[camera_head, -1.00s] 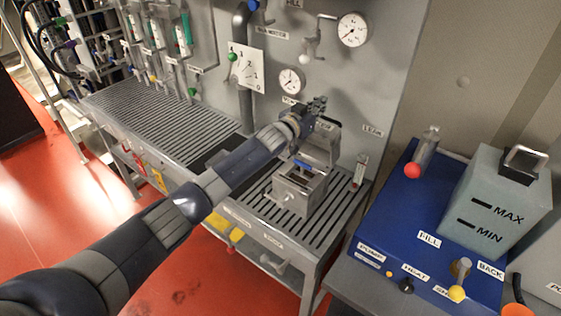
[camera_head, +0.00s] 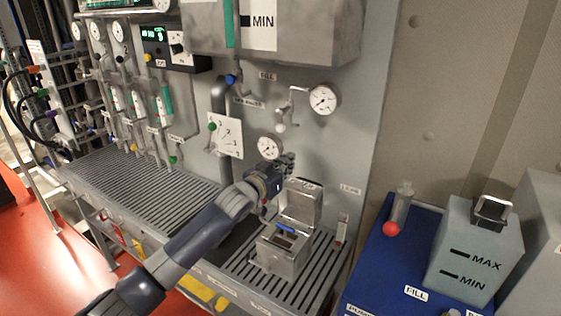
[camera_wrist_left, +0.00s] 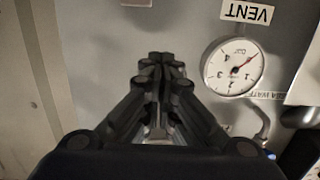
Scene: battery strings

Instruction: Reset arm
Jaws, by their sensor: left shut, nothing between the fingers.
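My left arm reaches in from the lower left in the head view. Its gripper (camera_head: 284,163) is shut and empty, in front of the grey wall panel, just above and behind an open metal box (camera_head: 283,252). The box stands on the slatted bench with its lid (camera_head: 301,202) raised; something blue and a dark opening show inside. In the left wrist view the shut fingers (camera_wrist_left: 161,62) point at the panel, left of a round gauge (camera_wrist_left: 234,67). My right gripper is not in view.
The slatted bench (camera_head: 137,183) runs along the panel, with valves, tubes and gauges above it. A grey tank (camera_head: 340,42) overhangs at the top. At the right, a blue unit (camera_head: 383,262) carries a MAX/MIN container (camera_head: 470,248) and a red-knobbed lever (camera_head: 391,228).

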